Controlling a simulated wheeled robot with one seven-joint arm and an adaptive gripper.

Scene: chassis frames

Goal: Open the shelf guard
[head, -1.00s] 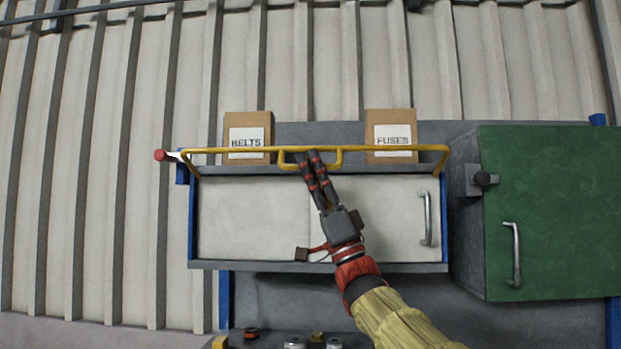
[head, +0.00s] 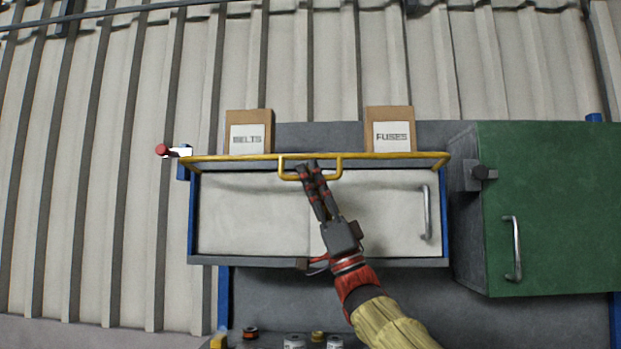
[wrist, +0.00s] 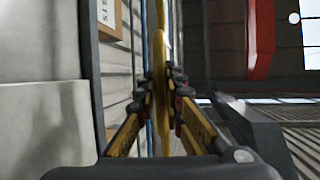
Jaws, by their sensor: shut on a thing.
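The shelf guard is a yellow bar frame (head: 390,156) across the front of the upper shelf, with a yellow loop handle (head: 338,172) at its middle. My gripper (head: 306,170) is shut on that handle. In the wrist view my gripper (wrist: 163,88) has its fingers on both sides of the yellow bar (wrist: 159,50). A red-tipped lever (head: 163,151) with a white plate sticks out at the guard's left end. The fingers hide part of the handle.
Two cardboard boxes, BELTS (head: 247,134) and FUSES (head: 389,130), stand on the shelf behind the guard. Below is a pale sliding-door cabinet (head: 255,215) with a metal handle. A green cabinet (head: 560,210) stands at the right. Small items lie on the surface below.

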